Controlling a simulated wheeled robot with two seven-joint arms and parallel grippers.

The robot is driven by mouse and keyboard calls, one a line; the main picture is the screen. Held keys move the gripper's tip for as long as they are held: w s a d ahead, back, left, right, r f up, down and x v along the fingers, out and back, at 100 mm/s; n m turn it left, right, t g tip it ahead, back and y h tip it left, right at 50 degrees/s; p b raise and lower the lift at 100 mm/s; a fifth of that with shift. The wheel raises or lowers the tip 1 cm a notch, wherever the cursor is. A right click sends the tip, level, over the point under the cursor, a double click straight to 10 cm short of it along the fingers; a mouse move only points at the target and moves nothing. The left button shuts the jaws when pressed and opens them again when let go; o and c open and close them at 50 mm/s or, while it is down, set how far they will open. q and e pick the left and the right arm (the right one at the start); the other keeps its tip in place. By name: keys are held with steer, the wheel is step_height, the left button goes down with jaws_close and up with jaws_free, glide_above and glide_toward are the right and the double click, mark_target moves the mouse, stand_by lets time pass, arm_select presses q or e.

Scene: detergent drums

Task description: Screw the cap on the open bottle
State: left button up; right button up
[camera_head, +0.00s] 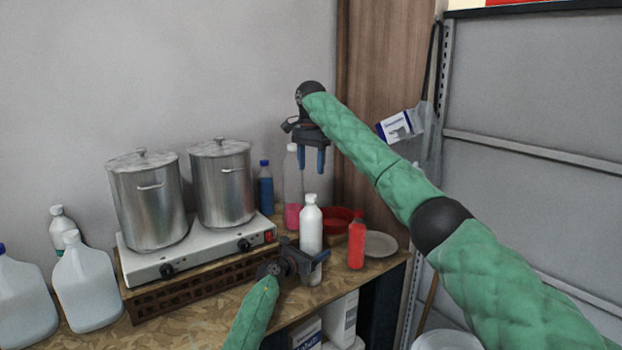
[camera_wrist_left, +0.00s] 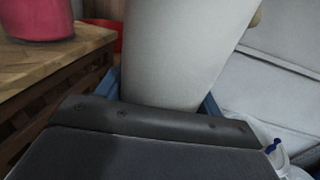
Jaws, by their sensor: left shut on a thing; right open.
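A white bottle (camera_head: 311,231) stands upright at the front of the wooden counter. Its narrow top (camera_head: 310,199) is white, and I cannot tell whether that is a cap or a bare neck. My left gripper (camera_head: 313,264) is shut around the bottle's lower body. In the left wrist view the white bottle body (camera_wrist_left: 180,50) fills the space between the blue fingers. No loose cap is clearly visible.
A red bottle (camera_head: 357,243), red bowl (camera_head: 332,221) and grey plate (camera_head: 381,244) are at right. A pink-filled bottle (camera_head: 293,190) and blue bottle (camera_head: 265,188) stand behind. A hotplate (camera_head: 200,252) with two steel pots (camera_head: 148,205) and white jugs (camera_head: 86,285) occupy the left.

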steer(key=shift+r, duration=1.35)
arm_select(q)
steer(key=o, duration=2)
steer(key=shift+s+a+f, duration=0.15)
steer(key=shift+s+a, duration=0.1)
steer(key=shift+a, duration=0.1)
steer(key=shift+b+v, duration=1.3)
steer(key=shift+v, duration=2.15)
arm_select(e)
steer(key=shift+f, duration=1.35)
